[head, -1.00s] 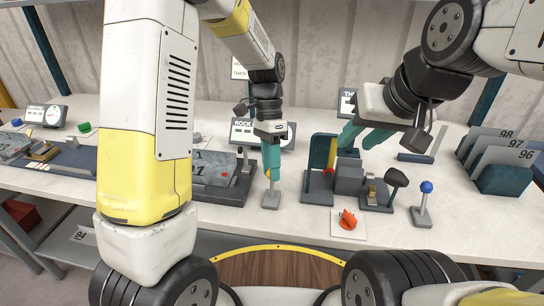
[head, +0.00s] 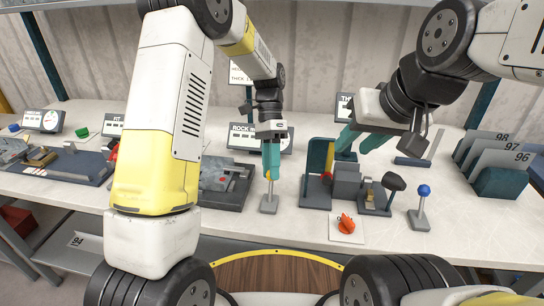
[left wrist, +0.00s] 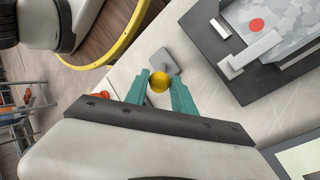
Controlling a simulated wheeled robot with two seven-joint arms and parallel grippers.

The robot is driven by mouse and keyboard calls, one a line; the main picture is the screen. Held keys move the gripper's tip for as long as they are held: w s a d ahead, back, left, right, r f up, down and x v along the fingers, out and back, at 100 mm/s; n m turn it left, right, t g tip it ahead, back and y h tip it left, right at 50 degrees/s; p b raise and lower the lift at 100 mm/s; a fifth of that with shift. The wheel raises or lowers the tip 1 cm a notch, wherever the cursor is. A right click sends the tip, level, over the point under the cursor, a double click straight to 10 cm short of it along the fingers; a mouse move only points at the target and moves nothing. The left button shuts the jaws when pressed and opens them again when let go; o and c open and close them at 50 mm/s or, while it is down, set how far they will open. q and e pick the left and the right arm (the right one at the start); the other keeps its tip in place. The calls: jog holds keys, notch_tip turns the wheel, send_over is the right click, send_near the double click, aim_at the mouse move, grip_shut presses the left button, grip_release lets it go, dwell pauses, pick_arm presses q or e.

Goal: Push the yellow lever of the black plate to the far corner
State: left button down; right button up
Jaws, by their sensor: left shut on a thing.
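The yellow-knobbed lever (head: 268,189) stands on a small grey base plate (head: 268,207) near the table's front edge. Its round yellow knob (left wrist: 159,83) shows clearly in the left wrist view, with the base plate (left wrist: 165,60) beyond it. My left gripper (head: 269,173) points down from above and is shut on the knob, a teal finger on either side. My right gripper (head: 351,150) is open and empty, above and behind a grey block fixture. The lever's exact tilt is hard to tell.
A dark tray (head: 235,198) with a grey sheet lies left of the lever. To the right are the block fixture (head: 347,178), an orange knob (head: 346,223) and a blue-knobbed lever (head: 423,200). Numbered panels (head: 497,160) stand at far right.

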pick_arm(q)
jog(key=shift+w+f, duration=0.15)
jog(key=shift+w, duration=0.05)
jog(key=c, duration=1.1)
grip_release()
jog(key=shift+o, duration=0.2)
jog(key=v, duration=0.8)
